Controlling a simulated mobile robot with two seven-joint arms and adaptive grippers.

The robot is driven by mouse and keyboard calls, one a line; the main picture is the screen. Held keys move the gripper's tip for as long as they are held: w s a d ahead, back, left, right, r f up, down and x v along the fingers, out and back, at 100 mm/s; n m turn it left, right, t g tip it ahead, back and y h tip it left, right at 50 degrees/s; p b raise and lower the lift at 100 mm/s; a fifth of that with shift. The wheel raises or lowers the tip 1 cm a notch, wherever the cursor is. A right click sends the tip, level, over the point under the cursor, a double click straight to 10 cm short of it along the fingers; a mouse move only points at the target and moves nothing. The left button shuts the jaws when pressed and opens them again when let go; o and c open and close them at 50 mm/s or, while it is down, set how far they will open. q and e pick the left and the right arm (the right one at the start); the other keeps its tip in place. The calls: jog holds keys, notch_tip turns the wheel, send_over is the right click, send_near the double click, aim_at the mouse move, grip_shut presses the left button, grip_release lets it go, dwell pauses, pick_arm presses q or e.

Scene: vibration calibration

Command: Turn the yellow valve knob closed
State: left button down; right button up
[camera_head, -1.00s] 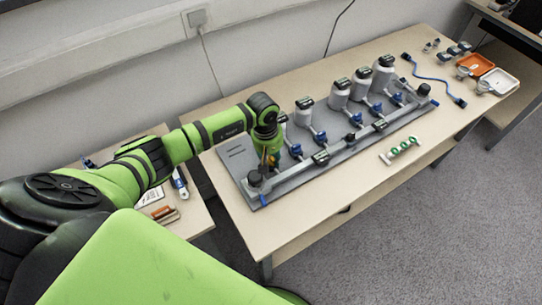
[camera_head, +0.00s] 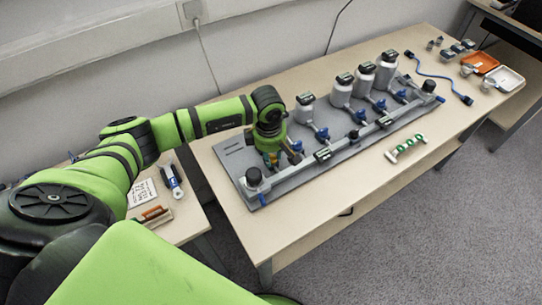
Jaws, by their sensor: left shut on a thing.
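My left gripper (camera_head: 276,163) points down over the left end of the grey manifold board (camera_head: 235,150), in front of the wall. It is shut on the yellow valve knob, of which only a small yellow-orange bit shows between the dark fingers. The knob's turned angle is hidden by the gripper. Other valves on the board have blue knobs; one blue knob (camera_head: 322,133) stands to the right of the gripper. My right gripper is not in view.
Several grey canisters with dark lids, such as the nearest one (camera_head: 304,108), stand along the board's back. A green-and-white part (camera_head: 406,148) lies on the table's front. A blue cable (camera_head: 440,78), orange tray (camera_head: 480,62) and white tray (camera_head: 506,79) lie right.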

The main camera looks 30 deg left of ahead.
aim_at(273, 162)
pick_arm(q)
jog(key=n+b, duration=0.1)
jog(key=n, duration=0.3)
jog(key=shift+f+n+b, duration=0.1)
jog(key=shift+n+b, duration=0.2)
jog(key=shift+n+y+b, duration=0.4)
jog(key=shift+n+b, duration=0.2)
jog(key=shift+n, duration=1.3)
jog(key=c, duration=0.9)
grip_release()
jog(key=shift+c, duration=0.2)
jog(key=shift+d+r, duration=0.1)
jog(key=shift+r, duration=0.5)
notch_tip(273, 162, up, 11)
jog(key=shift+s+d, duration=0.4)
